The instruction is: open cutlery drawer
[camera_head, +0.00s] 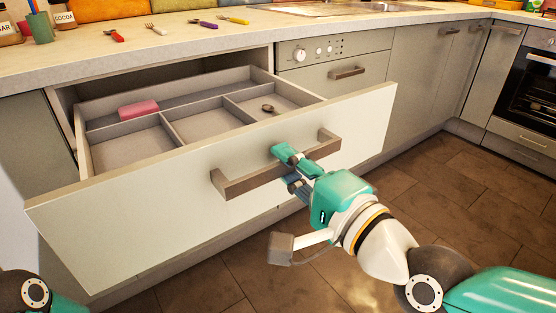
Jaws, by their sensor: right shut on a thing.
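The cutlery drawer (230,185) stands pulled well out of the cabinet, with its compartments showing from above. A pink block (139,109) lies in the back left part of the drawer, and a small dark spoon-like piece (268,108) lies in the right compartment. The drawer's brown bar handle (245,183) runs across its front. My right gripper (290,168) is at the middle of the handle, shut on it, with its fingers above and below the bar. Part of my left arm (36,292) shows at the lower left corner; its gripper is out of the frame.
The countertop (200,45) above holds a red-handled utensil (114,35), a fork (155,29), a purple one (204,24) and a yellow one (233,20). A dishwasher-like panel (330,55) and an oven (528,85) are to the right. The tiled floor (450,190) is clear at the right.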

